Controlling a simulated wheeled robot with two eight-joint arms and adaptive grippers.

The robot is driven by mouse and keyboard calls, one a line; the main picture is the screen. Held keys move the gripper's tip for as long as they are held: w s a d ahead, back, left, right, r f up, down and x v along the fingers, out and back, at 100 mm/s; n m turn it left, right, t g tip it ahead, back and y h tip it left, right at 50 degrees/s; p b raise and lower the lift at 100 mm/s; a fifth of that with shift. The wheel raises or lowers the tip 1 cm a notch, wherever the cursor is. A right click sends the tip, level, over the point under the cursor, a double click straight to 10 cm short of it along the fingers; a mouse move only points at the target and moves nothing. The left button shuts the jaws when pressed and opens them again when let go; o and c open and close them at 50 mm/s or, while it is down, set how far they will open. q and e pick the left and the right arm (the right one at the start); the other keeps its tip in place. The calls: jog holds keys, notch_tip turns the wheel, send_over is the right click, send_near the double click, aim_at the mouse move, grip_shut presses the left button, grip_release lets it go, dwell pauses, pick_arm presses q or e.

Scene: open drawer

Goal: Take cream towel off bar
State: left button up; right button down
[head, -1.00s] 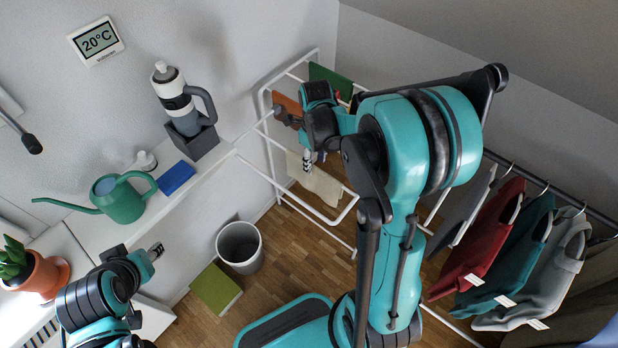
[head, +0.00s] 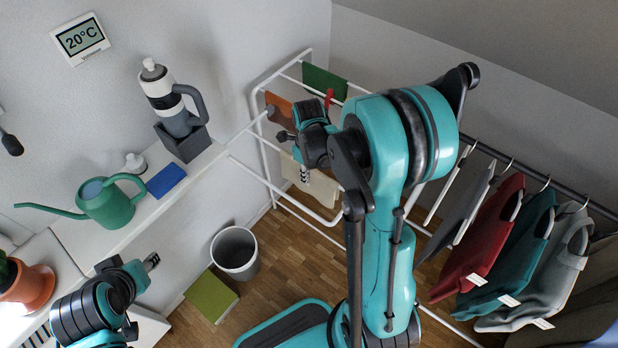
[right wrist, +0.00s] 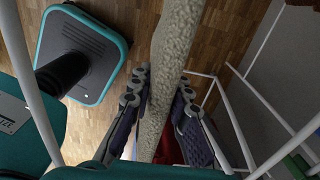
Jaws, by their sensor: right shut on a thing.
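The cream towel (head: 322,188) hangs on a bar of the white drying rack in the head view, partly behind my right arm. My right gripper (head: 304,174) is at the towel's upper part. In the right wrist view the towel (right wrist: 172,65) runs as a thick fuzzy strip between the two fingers of my right gripper (right wrist: 158,95), which is shut on it. My left gripper (head: 152,262) is at the lower left, far from the towel; its jaw opening is too small to judge.
The white rack (head: 262,150) also carries an orange cloth (head: 279,107) and a green cloth (head: 322,82). Hanging clothes, including a red garment (head: 483,240), are at the right.

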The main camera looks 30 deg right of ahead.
notch_tip(320, 180, up, 18)
jog(key=p, duration=0.6)
jog(key=shift+p, duration=0.3)
dwell(0.6)
